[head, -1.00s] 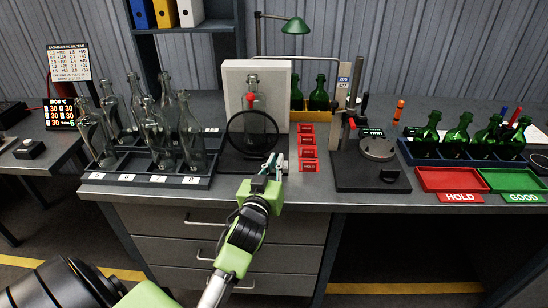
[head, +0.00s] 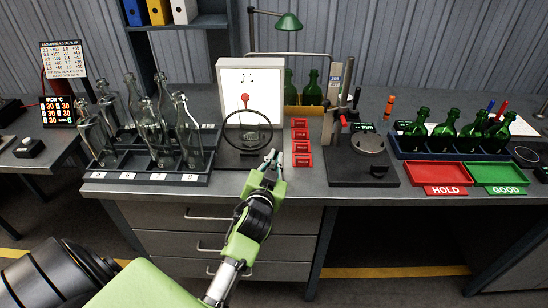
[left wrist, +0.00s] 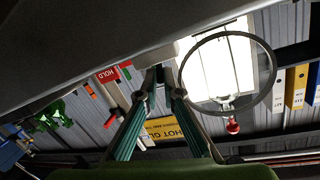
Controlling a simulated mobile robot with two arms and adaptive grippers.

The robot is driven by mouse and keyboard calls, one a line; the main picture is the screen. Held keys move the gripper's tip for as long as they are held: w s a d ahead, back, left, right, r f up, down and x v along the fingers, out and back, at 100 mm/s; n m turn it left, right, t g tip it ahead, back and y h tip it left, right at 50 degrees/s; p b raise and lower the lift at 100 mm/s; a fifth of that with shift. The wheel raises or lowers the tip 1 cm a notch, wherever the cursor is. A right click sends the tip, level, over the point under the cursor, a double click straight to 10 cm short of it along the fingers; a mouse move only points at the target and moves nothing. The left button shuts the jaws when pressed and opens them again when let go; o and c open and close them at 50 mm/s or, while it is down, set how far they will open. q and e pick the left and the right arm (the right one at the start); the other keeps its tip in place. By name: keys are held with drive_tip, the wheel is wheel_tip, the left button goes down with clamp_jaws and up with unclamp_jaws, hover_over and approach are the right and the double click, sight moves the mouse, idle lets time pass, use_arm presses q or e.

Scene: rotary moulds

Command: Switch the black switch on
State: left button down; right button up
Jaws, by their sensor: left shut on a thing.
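The white light box (head: 249,82) stands at the back of the bench, and its front panel is bright. It also glows white in the left wrist view (left wrist: 222,62). A round black-rimmed lens (head: 272,130) stands in front of it, with a red knob (head: 245,97) showing behind the ring. My left gripper (head: 272,158) is at the bench front, just right of the lens foot. In the left wrist view its fingertips (left wrist: 160,76) come close together around a small dark thing, apparently the black switch, mostly hidden by the fingers. My right gripper is out of view.
A rack (head: 150,178) of clear bottles stands left of the gripper. Red holders (head: 301,142) stand close on its right, then a black gauge stand (head: 350,172). Farther right are a HOLD tray (head: 440,173), a GOOD tray (head: 495,173) and green bottles (head: 445,135).

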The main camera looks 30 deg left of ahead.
use_arm(q)
drive_tip(key=c, duration=2.2)
unclamp_jaws()
drive_tip(key=shift+w+f, duration=0.1)
drive_tip(key=v, duration=0.7)
drive_tip(key=shift+s+d, duration=0.1)
drive_tip(key=shift+s, duration=0.2)
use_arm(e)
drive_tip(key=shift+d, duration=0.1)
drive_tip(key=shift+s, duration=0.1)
